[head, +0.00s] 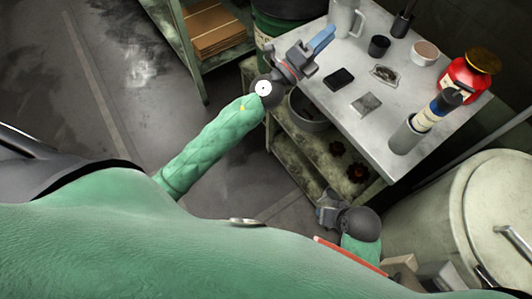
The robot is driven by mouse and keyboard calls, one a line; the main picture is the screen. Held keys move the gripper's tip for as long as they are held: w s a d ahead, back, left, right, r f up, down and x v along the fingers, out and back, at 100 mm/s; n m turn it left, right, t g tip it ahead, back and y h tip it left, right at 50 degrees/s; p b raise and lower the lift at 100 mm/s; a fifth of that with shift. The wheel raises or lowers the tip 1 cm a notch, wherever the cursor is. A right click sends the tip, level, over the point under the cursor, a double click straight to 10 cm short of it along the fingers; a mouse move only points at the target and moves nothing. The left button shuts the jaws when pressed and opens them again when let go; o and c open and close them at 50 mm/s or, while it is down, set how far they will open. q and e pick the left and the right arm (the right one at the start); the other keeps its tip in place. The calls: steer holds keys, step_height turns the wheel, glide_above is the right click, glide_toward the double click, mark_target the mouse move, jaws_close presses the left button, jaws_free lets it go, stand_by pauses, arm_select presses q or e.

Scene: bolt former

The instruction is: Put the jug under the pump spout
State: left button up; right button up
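A light grey jug (345,17) with a handle on its right side stands at the back left of the metal table, cut by the top edge of the view. My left gripper (322,42) is at the table's left edge, its blue fingertips just left of and below the jug. I cannot tell whether they touch it, or how wide they are parted. My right gripper (326,212) is low in front of the table, away from the jug, and its fingers are mostly hidden. I cannot make out a pump spout.
A large pale drum (460,215) stands at right.

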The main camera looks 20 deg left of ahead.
arm_select(q)
steer(key=s+a+f+n+g+y, duration=0.2)
steer(key=s+a+f+n+y, duration=0.1)
steer(key=f+n+y, duration=0.3)
steer(key=s+a+f+n+g+y, duration=0.2)
steer(key=s+a+f+n+y, duration=0.2)
steer(key=f+n, duration=0.45)
steer(key=s+a+f+n+g+y, duration=0.2)
steer(key=s+a+f+n+y, duration=0.15)
steer(key=f+n, duration=0.4)
steer(key=s+d+f+n+g+h, duration=0.1)
steer(key=s+d+f+g, duration=0.1)
steer(key=s, duration=0.5)
steer(key=s+d+f+n+g+h, duration=0.1)
steer(key=s+d+f+g, duration=0.1)
steer(key=s+f+g, duration=0.2)
steer(key=s+d+f+n+g+h, duration=0.1)
steer(key=s+d+f+g, duration=0.1)
steer(key=s+f, duration=0.3)
steer(key=s+g, duration=0.1)
steer(key=s, duration=0.3)
steer(key=shift+s+d+g, duration=0.2)
steer(key=shift+s+g, duration=0.1)
steer(key=shift+s, duration=0.1)
